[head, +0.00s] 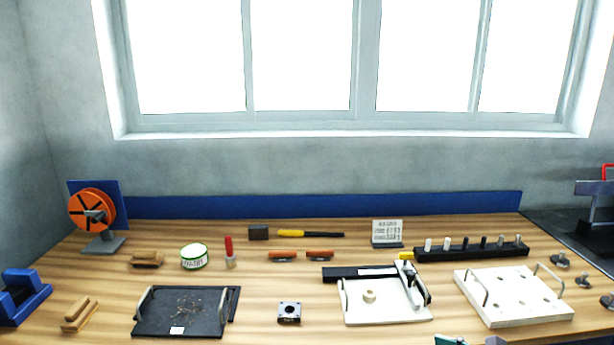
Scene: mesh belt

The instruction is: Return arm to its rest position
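Neither my left nor my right gripper shows in the head view, and no arm is seen over the bench. The wooden workbench (255,290) lies in front of me below a window. A black tray with handles (160,322) holds small dark bits at the left front. A white board (385,312) with a black bar and a small pale round piece on it lies right of the middle. A white block with holes and two wire handles (515,309) is at the right.
An orange reel on a stand (92,212) and a blue dispenser (20,297) stand at the left. A white-green tin (194,256), a hammer-like tool (310,234) and a black peg rack (470,251) lie further back. A small teal item (450,341) is cut off at the bottom edge.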

